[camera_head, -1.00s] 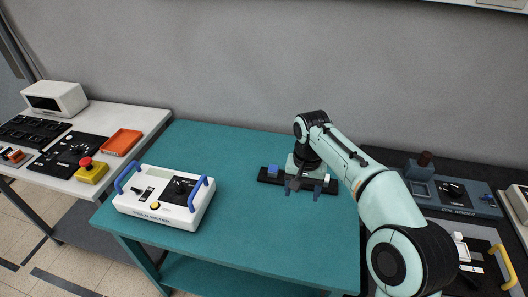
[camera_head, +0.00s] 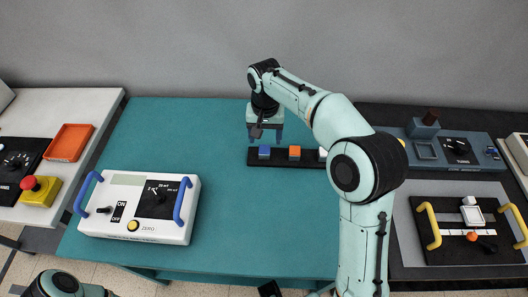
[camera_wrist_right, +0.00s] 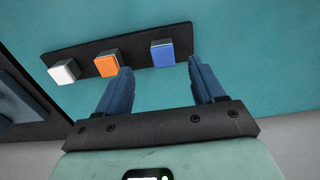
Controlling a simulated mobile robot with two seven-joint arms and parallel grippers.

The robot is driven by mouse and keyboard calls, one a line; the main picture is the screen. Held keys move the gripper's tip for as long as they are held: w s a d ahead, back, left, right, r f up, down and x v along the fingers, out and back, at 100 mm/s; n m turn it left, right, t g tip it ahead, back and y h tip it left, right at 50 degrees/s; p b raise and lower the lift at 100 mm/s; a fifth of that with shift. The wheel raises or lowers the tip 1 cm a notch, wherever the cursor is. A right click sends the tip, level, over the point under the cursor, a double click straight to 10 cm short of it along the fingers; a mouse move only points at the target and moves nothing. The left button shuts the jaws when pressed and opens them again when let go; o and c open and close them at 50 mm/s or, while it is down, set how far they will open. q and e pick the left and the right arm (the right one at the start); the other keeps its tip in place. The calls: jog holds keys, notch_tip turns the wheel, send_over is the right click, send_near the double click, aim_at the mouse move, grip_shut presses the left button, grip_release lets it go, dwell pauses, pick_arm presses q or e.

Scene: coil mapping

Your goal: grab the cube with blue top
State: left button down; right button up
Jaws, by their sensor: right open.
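The cube with the blue top (camera_head: 264,152) stands at the left end of a black strip (camera_head: 275,162) on the teal table. It also shows in the right wrist view (camera_wrist_right: 163,54), beyond the fingertips and roughly between their lines, nearer the left one. My right gripper (camera_head: 264,140) is open and empty, above and just behind the blue cube. Its two blue fingers (camera_wrist_right: 160,75) are spread wide in the wrist view. No contact with the cube shows. Part of my left arm shows at the bottom left, but its gripper is not visible.
An orange cube (camera_head: 294,153) and a white cube (camera_head: 322,154) share the strip, to the right of the blue one. A white meter box (camera_head: 140,226) with blue handles stands at front left. A dark bench (camera_head: 440,194) with devices adjoins on the right. The table's back left is clear.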

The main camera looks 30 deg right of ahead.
aim_at(264, 149)
jog(key=f, duration=0.2)
jog(key=w+f, duration=0.1)
jog(key=f, duration=0.3)
jog(key=shift+w+d, duration=0.15)
jog(key=shift+d, duration=0.1)
jog(key=shift+f+b, duration=0.3)
jog(key=shift+f, duration=0.25)
jog(key=c, duration=1.2)
